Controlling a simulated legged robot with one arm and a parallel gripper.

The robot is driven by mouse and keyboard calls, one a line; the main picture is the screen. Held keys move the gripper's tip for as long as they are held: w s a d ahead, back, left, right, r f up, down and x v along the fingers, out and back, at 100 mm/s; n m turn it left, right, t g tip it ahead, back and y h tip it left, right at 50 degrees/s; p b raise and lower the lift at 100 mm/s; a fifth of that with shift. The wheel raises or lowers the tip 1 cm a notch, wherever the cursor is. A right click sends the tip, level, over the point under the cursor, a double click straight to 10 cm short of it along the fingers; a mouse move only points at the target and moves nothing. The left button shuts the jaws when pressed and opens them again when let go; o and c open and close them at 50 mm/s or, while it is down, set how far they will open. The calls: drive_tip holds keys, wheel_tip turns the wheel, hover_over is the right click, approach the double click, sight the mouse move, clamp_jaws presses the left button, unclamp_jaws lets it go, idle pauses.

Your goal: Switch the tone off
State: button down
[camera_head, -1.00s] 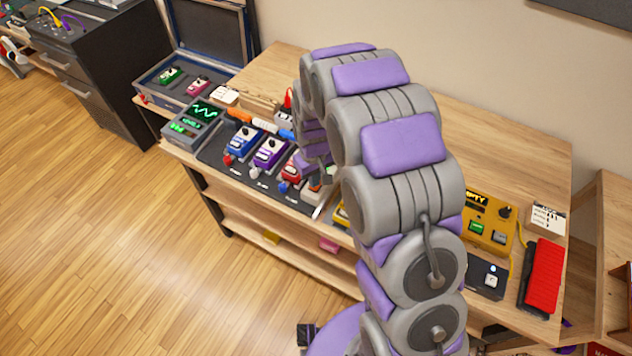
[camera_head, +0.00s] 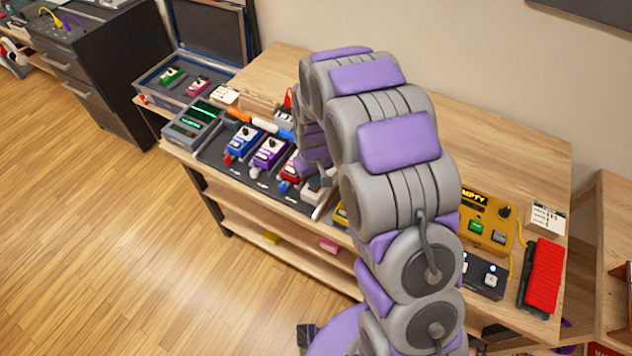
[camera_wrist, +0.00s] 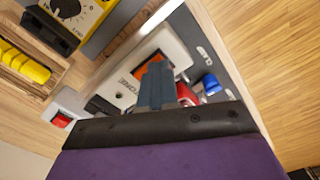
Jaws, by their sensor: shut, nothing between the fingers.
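A white box lettered "TONE" (camera_wrist: 125,82) fills the middle of the wrist view, with an orange rocker switch (camera_wrist: 180,66) on its top. My gripper (camera_wrist: 157,84) is shut and empty, its fingertips over the box right beside the switch. The fingers hide part of the switch, and I cannot tell whether they touch it. In the head view, the white box (camera_head: 313,193) shows partly past my arm, at the right end of the pedal row. The grey unit with green screens (camera_head: 203,112) stands at the left of the bench, its upper trace looking flat.
Blue (camera_head: 243,140) and purple (camera_head: 270,152) pedals sit left of the box on a dark board. A yellow unit (camera_head: 490,220) and a red pedal (camera_head: 545,275) lie to the right. A red switch on a white box (camera_wrist: 62,120) is near my gripper.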

drive_tip(key=shift+r+p, duration=1.25)
drive_tip(key=shift+r, duration=2.2)
drive_tip(key=s+d+r+m, duration=0.1)
drive_tip(key=s+d+r, duration=0.2)
drive_tip(key=s+r, duration=0.45)
drive_tip(key=s+d+r+m, duration=0.2)
drive_tip(key=s+d+r, duration=0.2)
drive_tip(key=s+r, duration=0.3)
drive_tip(key=s+d+r+m+g, duration=0.1)
drive_tip(key=s, duration=0.9)
drive_tip(key=s+d+r+m, duration=0.1)
drive_tip(key=s+d+r, duration=0.1)
drive_tip(key=s, duration=0.7)
drive_tip(key=shift+s+d+r+g, duration=0.15)
drive_tip(key=shift+s+r+g, duration=0.05)
drive_tip(key=shift+s+g, duration=0.2)
